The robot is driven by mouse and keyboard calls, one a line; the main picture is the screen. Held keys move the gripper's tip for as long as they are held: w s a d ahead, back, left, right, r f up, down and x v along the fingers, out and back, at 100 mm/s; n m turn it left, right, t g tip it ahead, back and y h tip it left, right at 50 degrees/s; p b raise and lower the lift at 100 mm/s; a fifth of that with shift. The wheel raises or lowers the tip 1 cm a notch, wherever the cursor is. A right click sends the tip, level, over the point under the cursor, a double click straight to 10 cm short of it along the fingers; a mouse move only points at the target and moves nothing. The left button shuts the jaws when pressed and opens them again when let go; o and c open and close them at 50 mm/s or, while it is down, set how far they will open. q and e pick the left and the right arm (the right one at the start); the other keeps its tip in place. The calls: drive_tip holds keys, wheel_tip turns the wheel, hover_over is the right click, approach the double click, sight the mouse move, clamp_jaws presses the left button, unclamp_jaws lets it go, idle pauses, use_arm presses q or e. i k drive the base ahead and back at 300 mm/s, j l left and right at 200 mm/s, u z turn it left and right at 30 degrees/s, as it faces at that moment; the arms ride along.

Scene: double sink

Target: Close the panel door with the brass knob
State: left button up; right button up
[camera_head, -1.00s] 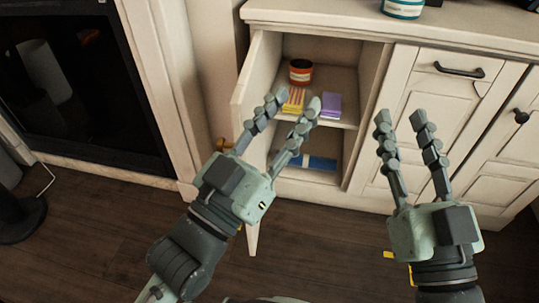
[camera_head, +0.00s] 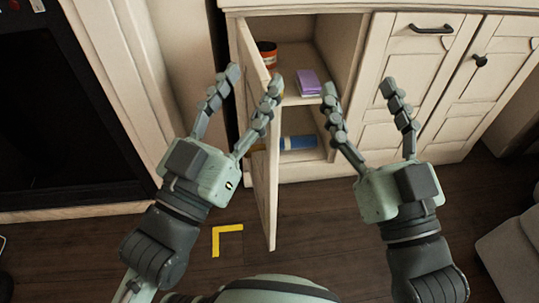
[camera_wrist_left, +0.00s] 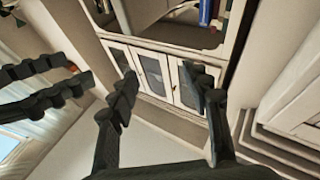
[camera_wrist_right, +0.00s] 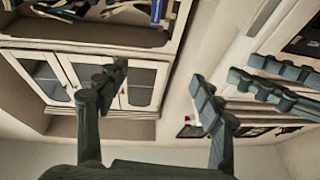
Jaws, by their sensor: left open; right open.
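The cream panel door (camera_head: 268,190) stands open in the head view, jutting out from the left side of the cabinet, seen nearly edge-on. A small brass-coloured patch (camera_head: 258,147), perhaps the knob, shows beside my left gripper's right finger; most of it is hidden. My left gripper (camera_head: 253,80) is open, its fingers overlapping the door's upper part in the picture; whether they touch it I cannot tell. My right gripper (camera_head: 358,92) is open and empty in front of the cabinet opening, right of the door. Neither wrist view clearly shows this door.
Inside the cabinet are an orange jar (camera_head: 267,54), a purple box (camera_head: 309,82) and a blue item (camera_head: 298,142) lower down. Closed doors with dark handles (camera_head: 431,29) stand to the right. Yellow floor tape (camera_head: 227,236) lies below.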

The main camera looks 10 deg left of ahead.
sight(263, 156)
drive_tip(key=j, duration=0.6)
drive_tip(key=k+j, duration=0.1)
drive_tip(key=j, duration=0.2)
drive_tip(key=k+j+z, duration=0.1)
drive_tip(key=j, duration=0.2)
drive_tip(key=k+j, duration=0.15)
drive_tip(key=j, duration=0.15)
drive_tip(key=z, duration=0.05)
